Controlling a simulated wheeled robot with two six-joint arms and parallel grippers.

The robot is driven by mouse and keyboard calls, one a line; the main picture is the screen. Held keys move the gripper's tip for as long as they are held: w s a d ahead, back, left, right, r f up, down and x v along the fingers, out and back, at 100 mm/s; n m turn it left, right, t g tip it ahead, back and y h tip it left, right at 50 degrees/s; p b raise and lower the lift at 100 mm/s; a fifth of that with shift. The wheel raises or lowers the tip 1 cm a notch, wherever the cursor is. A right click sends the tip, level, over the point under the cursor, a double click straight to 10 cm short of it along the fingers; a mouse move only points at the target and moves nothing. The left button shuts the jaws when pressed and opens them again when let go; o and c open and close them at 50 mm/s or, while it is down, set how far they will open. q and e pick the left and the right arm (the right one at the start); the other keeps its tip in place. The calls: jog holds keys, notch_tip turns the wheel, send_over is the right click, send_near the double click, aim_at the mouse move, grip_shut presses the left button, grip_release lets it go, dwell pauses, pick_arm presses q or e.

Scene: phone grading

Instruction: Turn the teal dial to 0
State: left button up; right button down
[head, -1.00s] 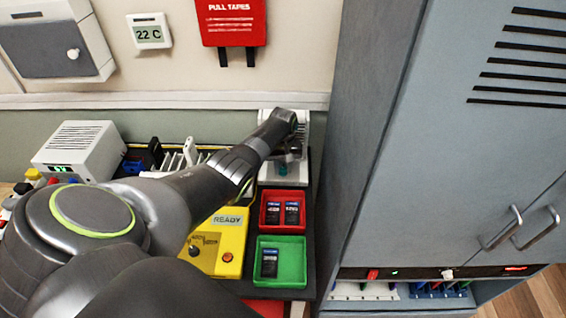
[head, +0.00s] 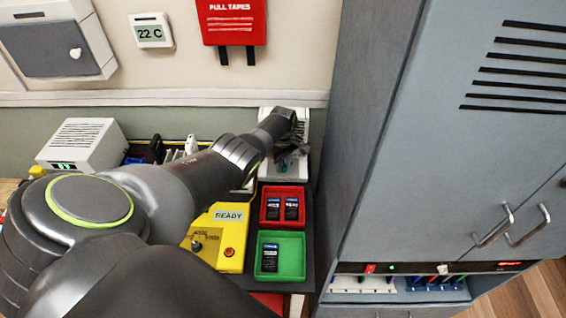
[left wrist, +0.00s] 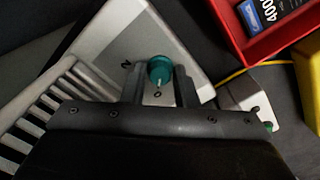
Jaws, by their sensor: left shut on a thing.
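The teal dial (left wrist: 160,70) sits on a light grey unit (left wrist: 180,38) and shows between the two fingers of my left gripper (left wrist: 159,74) in the left wrist view. The fingers are shut on it from both sides. A white mark on the dial points at a printed 0 on the unit's face; a second printed mark, likely a 2, is to its left. In the head view the dial (head: 282,169) is small and partly covered by my left gripper (head: 291,156). My right gripper is in neither view.
A red tray (head: 283,222) with two phones and a green tray (head: 293,270) with one phone are in front of the unit. A yellow READY box (head: 231,245) is left of them. A tall grey cabinet (head: 390,130) stands close on the right.

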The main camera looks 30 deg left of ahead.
aim_at(283, 166)
pick_arm(q)
jog(key=shift+r, duration=0.1)
dwell(0.3)
jog(key=o, duration=1)
jog(key=shift+r+p, duration=0.4)
jog(key=shift+r, duration=0.15)
notch_tip(283, 166, up, 5)
jog(key=shift+p, duration=1.05)
notch_tip(283, 166, up, 11)
jog(key=shift+r+b, duration=0.1)
jog(key=shift+b, duration=0.3)
